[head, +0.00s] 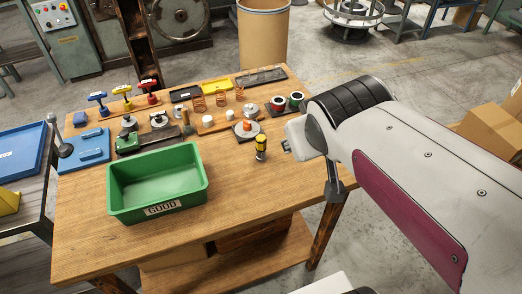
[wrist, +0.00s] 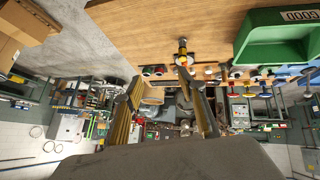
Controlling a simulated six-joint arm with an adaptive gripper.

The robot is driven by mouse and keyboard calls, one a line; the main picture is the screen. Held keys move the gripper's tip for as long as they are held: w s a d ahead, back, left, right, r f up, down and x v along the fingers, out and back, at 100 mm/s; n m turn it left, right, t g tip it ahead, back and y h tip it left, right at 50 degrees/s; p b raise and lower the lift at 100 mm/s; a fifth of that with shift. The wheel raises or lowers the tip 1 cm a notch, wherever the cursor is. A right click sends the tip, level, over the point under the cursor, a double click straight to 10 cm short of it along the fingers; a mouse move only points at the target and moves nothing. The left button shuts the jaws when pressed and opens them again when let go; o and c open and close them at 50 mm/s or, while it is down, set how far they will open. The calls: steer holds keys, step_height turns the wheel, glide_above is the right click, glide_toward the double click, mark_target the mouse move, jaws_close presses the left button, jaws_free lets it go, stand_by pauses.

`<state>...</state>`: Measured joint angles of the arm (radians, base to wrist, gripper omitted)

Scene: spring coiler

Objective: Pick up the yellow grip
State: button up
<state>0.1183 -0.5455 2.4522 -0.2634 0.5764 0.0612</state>
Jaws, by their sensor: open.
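A small upright grip with yellow and black bands (head: 261,148) stands on the wooden table, right of the green bin. It also shows in the wrist view (wrist: 183,47), just beyond my fingertips and towards the right one. My gripper is open and empty (wrist: 163,84), its two fingers spread apart and the grip not between them. In the head view, my arm reaches in from the right and ends close to the right of the grip; its fingers are mostly hidden there. A yellow T-handle (head: 121,90) stands farther back, between a blue and a red one.
The green bin marked GOOD (head: 157,209) stands at the table's front left. A dark square pad with a round orange-and-white piece (head: 247,129) lies just behind the grip. The table's front right is clear.

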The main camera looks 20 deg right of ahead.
steer(key=w+d+f+n+t, duration=0.1)
steer(key=w+d+n+t, duration=0.1)
steer(key=w+d, duration=0.5)
steer(key=w+d+f+n+t, duration=0.1)
steer(key=w+d+n+t, duration=0.1)
steer(key=w, duration=0.9)
steer(key=n+g+y, duration=0.2)
steer(key=n+y, duration=0.3)
steer(key=y, duration=0.7)
glide_toward(265, 142)
steer(key=shift+x, duration=2.05)
steer(key=shift+f, duration=0.1)
steer(key=shift+x, duration=1.3)
